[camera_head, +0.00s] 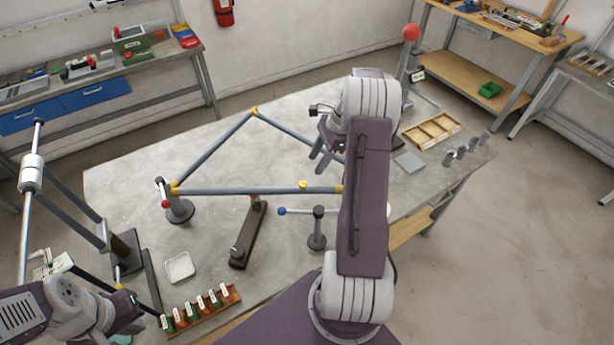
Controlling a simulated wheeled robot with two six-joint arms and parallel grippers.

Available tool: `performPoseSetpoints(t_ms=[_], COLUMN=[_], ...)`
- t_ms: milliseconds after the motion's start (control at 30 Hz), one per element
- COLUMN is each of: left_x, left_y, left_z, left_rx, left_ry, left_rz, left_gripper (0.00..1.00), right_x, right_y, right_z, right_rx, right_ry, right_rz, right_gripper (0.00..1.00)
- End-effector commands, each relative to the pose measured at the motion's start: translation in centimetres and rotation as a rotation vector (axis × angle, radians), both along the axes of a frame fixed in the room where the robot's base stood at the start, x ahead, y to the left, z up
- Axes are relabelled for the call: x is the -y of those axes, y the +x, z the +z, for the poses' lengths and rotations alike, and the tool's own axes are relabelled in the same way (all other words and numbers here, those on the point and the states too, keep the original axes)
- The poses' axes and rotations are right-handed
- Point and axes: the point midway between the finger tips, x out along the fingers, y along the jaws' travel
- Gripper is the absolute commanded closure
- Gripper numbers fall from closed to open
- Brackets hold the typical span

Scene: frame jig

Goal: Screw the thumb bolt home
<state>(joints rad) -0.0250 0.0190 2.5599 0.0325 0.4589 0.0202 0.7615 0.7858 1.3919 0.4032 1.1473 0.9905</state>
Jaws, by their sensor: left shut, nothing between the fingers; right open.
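A triangular frame of blue-grey bars (240,191) with yellow corner joints lies above the workbench. A small yellow knob (303,184) sits on its front bar near the right end; it may be the thumb bolt, but it is too small to tell. The right front corner is partly hidden by my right arm. My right gripper (321,164) is open, beyond the front bar and close to the frame's right side bar; I cannot tell whether it touches. My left gripper (138,304) is shut and empty at the lower left, beside the labelled rack, away from the frame.
A red-knobbed clamp stand (178,208) stands at the frame's left corner. A dark bar (248,235), a blue-tipped stand (317,240), a white dish (180,267) and a labelled rack (205,313) occupy the front. A wooden tray (432,131) lies right. The bench's back left is clear.

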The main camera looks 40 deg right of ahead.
Motion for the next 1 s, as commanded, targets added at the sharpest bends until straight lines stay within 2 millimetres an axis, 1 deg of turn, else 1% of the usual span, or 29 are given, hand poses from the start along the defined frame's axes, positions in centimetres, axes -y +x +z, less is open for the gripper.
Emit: performPoseSetpoints(t_ms=[67, 300, 400, 533, 767, 867, 900, 933, 967, 1000], left_x=[0.0, 0.0, 0.0, 0.0, 0.0, 0.0, 0.0, 0.0, 0.0, 0.0], left_y=[0.0, 0.0, 0.0, 0.0, 0.0, 0.0, 0.0, 0.0, 0.0, 0.0], left_z=[0.5, 1.9, 2.3, 2.4, 2.3, 2.3, 2.3, 2.3, 2.3, 2.3], left_rx=[0.000, 0.000, 0.000, 0.000, 0.000, 0.000, 0.000, 0.000, 0.000, 0.000], left_ry=[0.000, 0.000, 0.000, 0.000, 0.000, 0.000, 0.000, 0.000, 0.000, 0.000], left_rz=[0.000, 0.000, 0.000, 0.000, 0.000, 0.000, 0.000, 0.000, 0.000, 0.000], left_gripper=[1.00, 1.00, 1.00, 1.00, 1.00, 1.00, 1.00, 1.00, 1.00, 1.00], right_x=[-0.6, -2.4, -2.9, -3.2, -3.2, -3.2, -3.2, -3.2, -3.2, -3.2], right_y=[0.1, 0.8, 1.0, 1.2, 1.2, 1.2, 1.2, 1.2, 1.2, 1.2], right_z=[-0.9, -5.4, -6.9, -7.8, -8.0, -8.0, -8.0, -8.0, -8.0, -8.0], right_rx=[-0.005, -0.006, -0.004, -0.003, -0.002, -0.002, -0.002, -0.002, -0.002, -0.002], right_ry=[0.004, 0.003, 0.002, -0.001, -0.001, -0.001, -0.001, -0.001, -0.001, -0.001], right_rz=[0.001, 0.003, 0.002, 0.002, 0.002, 0.002, 0.002, 0.002, 0.002, 0.002], right_gripper=[0.52, 0.52, 0.52, 0.52, 0.52, 0.77, 0.88, 0.97, 1.00, 1.00])
